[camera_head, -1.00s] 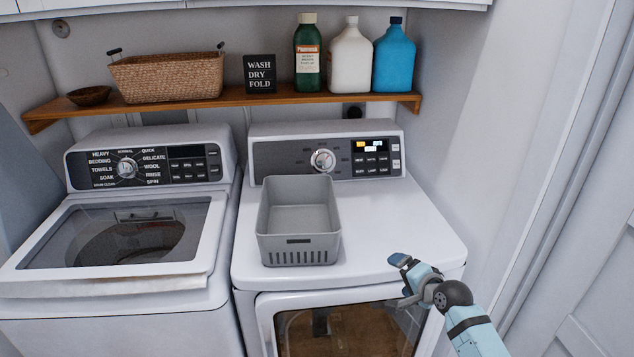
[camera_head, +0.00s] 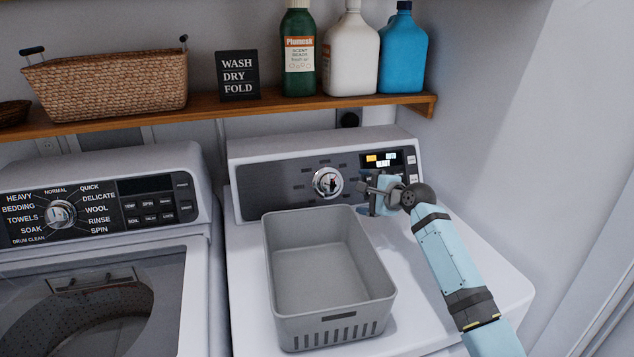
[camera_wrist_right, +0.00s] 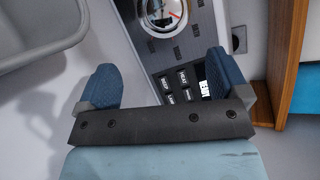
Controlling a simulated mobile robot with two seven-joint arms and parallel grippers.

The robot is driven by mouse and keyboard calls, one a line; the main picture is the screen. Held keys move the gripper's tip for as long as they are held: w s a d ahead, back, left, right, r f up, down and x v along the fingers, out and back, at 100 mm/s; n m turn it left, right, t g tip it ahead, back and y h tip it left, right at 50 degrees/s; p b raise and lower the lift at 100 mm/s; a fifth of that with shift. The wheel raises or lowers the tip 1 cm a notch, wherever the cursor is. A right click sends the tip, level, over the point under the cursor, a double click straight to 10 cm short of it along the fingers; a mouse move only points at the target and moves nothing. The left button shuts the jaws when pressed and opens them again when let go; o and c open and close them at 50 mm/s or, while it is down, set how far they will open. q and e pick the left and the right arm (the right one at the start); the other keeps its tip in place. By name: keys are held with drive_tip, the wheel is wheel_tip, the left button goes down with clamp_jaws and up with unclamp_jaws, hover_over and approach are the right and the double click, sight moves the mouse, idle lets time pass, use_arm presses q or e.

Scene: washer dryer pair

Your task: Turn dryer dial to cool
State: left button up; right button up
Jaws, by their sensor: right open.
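The dryer dial (camera_head: 328,182) is a round silver knob with a red mark, on the dark control panel (camera_head: 285,188) of the right-hand machine, the dryer (camera_head: 455,265). My right gripper (camera_head: 367,194) is just right of the dial and in front of the panel's buttons, apart from the dial. In the right wrist view the dial (camera_wrist_right: 164,14) shows at the top, beyond the two spread blue fingers (camera_wrist_right: 158,82); nothing is between them. The labels around the dial are too small to read. My left gripper is not in view.
A grey basket (camera_head: 330,325) stands on the dryer top, in front of the panel. A wooden shelf (camera_head: 200,106) with bottles and a wicker basket (camera_head: 108,84) is above. The washer (camera_head: 195,290) is on the left. The dryer top is clear to the right of the grey basket.

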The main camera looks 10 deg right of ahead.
sight(331, 184)
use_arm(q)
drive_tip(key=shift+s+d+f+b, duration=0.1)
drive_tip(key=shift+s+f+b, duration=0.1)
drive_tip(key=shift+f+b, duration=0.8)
use_arm(e)
drive_tip(key=x, duration=1.4)
drive_tip(key=shift+w+r, duration=0.1)
drive_tip(key=shift+r, duration=0.05)
drive_tip(key=c, duration=0.9)
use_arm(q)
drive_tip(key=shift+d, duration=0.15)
